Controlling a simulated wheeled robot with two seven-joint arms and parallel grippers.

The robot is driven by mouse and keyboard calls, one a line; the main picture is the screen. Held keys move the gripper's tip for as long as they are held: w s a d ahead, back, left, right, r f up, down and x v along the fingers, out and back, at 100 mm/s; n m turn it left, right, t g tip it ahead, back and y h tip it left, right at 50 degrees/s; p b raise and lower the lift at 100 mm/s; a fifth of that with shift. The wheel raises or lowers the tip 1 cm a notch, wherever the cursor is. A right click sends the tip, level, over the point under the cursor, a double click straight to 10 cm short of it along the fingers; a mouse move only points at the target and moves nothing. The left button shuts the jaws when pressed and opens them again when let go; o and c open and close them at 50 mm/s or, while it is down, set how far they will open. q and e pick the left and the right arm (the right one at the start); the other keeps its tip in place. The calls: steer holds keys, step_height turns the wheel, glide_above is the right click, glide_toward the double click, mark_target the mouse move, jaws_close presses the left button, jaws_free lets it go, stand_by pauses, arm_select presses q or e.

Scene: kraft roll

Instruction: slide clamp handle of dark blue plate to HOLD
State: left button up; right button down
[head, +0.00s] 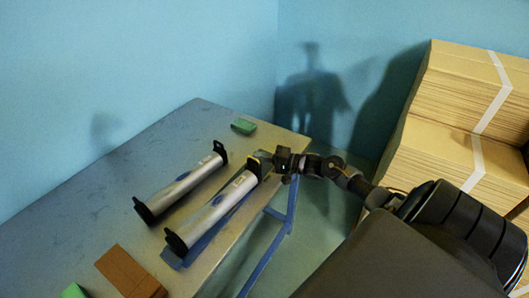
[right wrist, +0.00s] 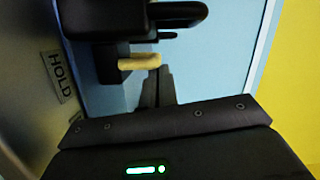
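The dark blue plate (head: 175,259) shows under the right-hand silver roll (head: 214,210), near the table's right edge. Black brackets stand at both ends of this roll. My right gripper (head: 270,157) is at the plate's far end, beside the far bracket. In the right wrist view its two dark fingers (right wrist: 157,86) are close together, with nothing visible between them. Their tips are at the right end of a tan clamp handle (right wrist: 138,62); I cannot tell whether they touch. A HOLD label (right wrist: 61,76) is at the left. My left gripper is not in view.
A second silver roll (head: 182,185) lies parallel on the grey table (head: 90,205). A brown block (head: 130,272) and a green piece (head: 74,291) are near the front, another green block (head: 243,126) at the back. Stacked cardboard (head: 445,140) stands at right.

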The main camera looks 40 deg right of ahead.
steer(key=shift+s+a+f, duration=0.25)
steer(key=shift+a+f, duration=0.1)
steer(key=shift+a, duration=0.3)
steer(key=shift+w+d+r, duration=0.1)
steer(key=shift+w+d, duration=0.1)
steer(key=shift+d, duration=0.3)
steer(key=d, duration=0.1)
steer(key=d+b, duration=0.1)
steer(key=w+d, duration=0.1)
steer(key=shift+r+b, duration=0.3)
steer(key=shift+r, duration=0.1)
steer(key=v, duration=0.8)
steer(key=shift+s+d+r+b, duration=0.1)
steer(key=shift+d+r+b, duration=0.1)
steer(key=shift+d+b, duration=0.3)
steer(key=shift+s+d+r, duration=0.1)
steer(key=shift+s+d, duration=0.55)
